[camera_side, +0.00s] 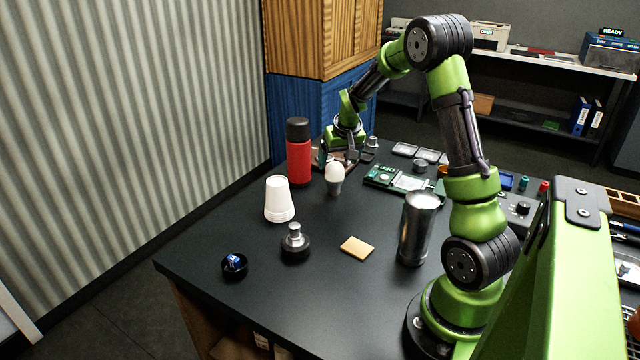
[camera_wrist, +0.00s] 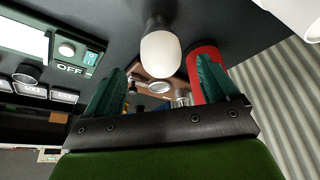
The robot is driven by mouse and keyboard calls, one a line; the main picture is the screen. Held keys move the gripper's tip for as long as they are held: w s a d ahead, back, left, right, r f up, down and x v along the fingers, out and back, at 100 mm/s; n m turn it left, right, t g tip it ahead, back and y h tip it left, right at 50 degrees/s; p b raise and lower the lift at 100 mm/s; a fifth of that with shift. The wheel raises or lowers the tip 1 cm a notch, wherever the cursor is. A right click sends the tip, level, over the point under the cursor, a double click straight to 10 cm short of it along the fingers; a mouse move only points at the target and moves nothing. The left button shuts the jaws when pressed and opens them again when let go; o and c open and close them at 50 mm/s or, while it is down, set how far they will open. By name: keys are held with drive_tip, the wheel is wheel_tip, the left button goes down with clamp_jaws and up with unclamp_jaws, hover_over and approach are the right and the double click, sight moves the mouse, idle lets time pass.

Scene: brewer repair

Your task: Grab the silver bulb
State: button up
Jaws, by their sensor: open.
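My gripper (camera_side: 340,157) is open at the far side of the black table, its fingers low and empty. In the wrist view its two green fingers (camera_wrist: 160,90) are spread apart. Between and beyond them are a small round silver piece (camera_wrist: 160,87) and a tan tray edge, partly hidden; I cannot tell if that piece is the silver bulb. A silver-topped piece on a round black base (camera_side: 294,236) stands at the table's near left, well away from my gripper. A white bulb (camera_side: 335,172) stands upright in a grey holder, on the near side of my gripper.
A red flask (camera_side: 299,160) stands close left of my gripper. A white cup (camera_side: 279,200), a yellow sponge-like block (camera_side: 356,247), a metal cylinder (camera_side: 418,228) and a small black dish (camera_side: 234,265) stand nearer. A green-and-white device (camera_side: 405,180) lies to the right.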

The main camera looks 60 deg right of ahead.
sight(333, 176)
drive_tip(key=x, duration=0.8)
drive_tip(key=shift+w+f, duration=0.15)
drive_tip(key=shift+f, duration=0.05)
drive_tip(key=c, duration=1.1)
